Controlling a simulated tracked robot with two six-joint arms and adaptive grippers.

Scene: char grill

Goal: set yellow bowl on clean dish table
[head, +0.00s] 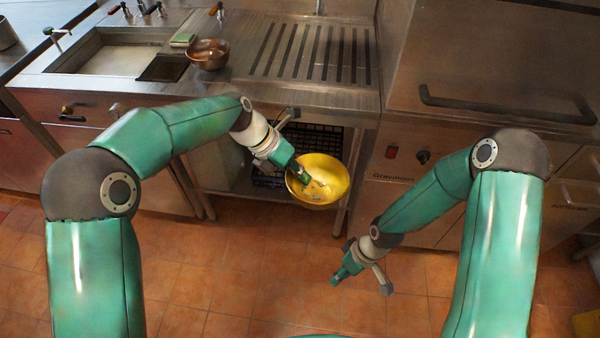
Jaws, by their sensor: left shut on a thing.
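The yellow bowl (326,183) is held in front of the steel counter, over the tiled floor and below the counter top's front edge. My left gripper (301,175) is shut on the yellow bowl at its left rim; the fingertips are partly hidden against the bowl. The bowl is tilted a little, its inside facing me. The steel table with a ribbed draining surface (345,86) is behind and above the bowl; it may be the clean dish table.
A copper-coloured bowl (208,54) stands on the counter beside the sink (112,60), with a green sponge (183,40) nearby. The ribbed surface is clear. A dark rack (318,138) sits under the counter. A large steel appliance (490,75) with a bar handle stands at the right.

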